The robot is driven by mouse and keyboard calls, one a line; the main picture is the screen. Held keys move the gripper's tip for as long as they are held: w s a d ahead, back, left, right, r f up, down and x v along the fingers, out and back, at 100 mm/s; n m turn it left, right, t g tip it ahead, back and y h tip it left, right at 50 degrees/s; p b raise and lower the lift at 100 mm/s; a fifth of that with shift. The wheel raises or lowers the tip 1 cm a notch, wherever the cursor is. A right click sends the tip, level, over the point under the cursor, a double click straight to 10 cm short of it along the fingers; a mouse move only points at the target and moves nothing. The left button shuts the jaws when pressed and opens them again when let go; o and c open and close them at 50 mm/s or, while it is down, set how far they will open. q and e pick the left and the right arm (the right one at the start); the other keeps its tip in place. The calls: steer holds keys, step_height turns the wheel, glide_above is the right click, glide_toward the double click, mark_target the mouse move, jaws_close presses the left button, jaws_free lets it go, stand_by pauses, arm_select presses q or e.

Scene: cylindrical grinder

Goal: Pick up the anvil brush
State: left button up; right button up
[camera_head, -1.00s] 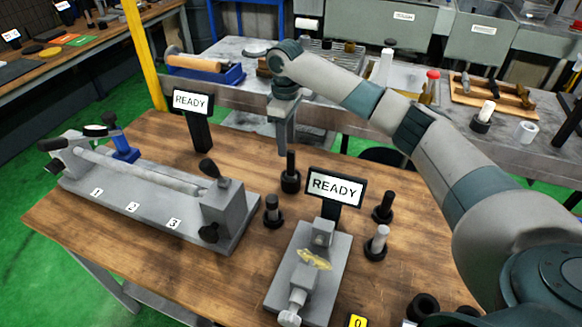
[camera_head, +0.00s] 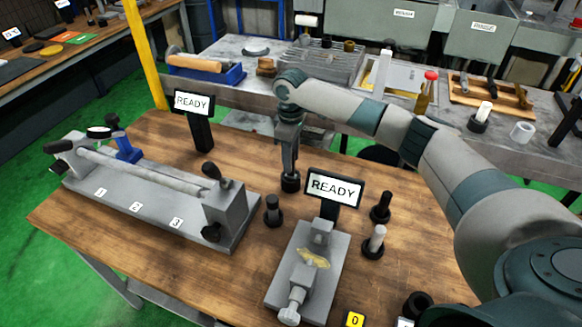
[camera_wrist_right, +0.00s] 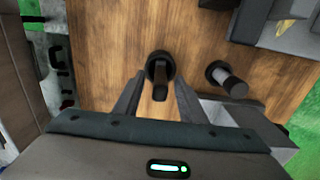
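A dark upright handle in a round black holder (camera_head: 291,185) stands on the wooden table, behind the front READY sign. I take it for the anvil brush, but no label on it can be read. My right gripper (camera_head: 290,160) points down over it and hides most of the handle. In the right wrist view the handle (camera_wrist_right: 160,92) stands between the spread fingers of the right gripper (camera_wrist_right: 158,88), with gaps at both sides. The right gripper is open. My left gripper is not in view.
Two more dark tools (camera_head: 272,210) (camera_head: 381,208) and a pale-topped one (camera_head: 376,242) stand nearby in round holders. A grey fixture with a READY sign (camera_head: 334,188) is in front. A long grey bench device (camera_head: 160,190) is at the left.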

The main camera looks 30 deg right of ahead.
steer(key=shift+f, duration=0.5)
jaws_close()
steer(key=shift+r, duration=0.1)
step_height(320, 180, up, 9)
steer(key=b, duration=0.3)
steer(key=shift+r, duration=0.45)
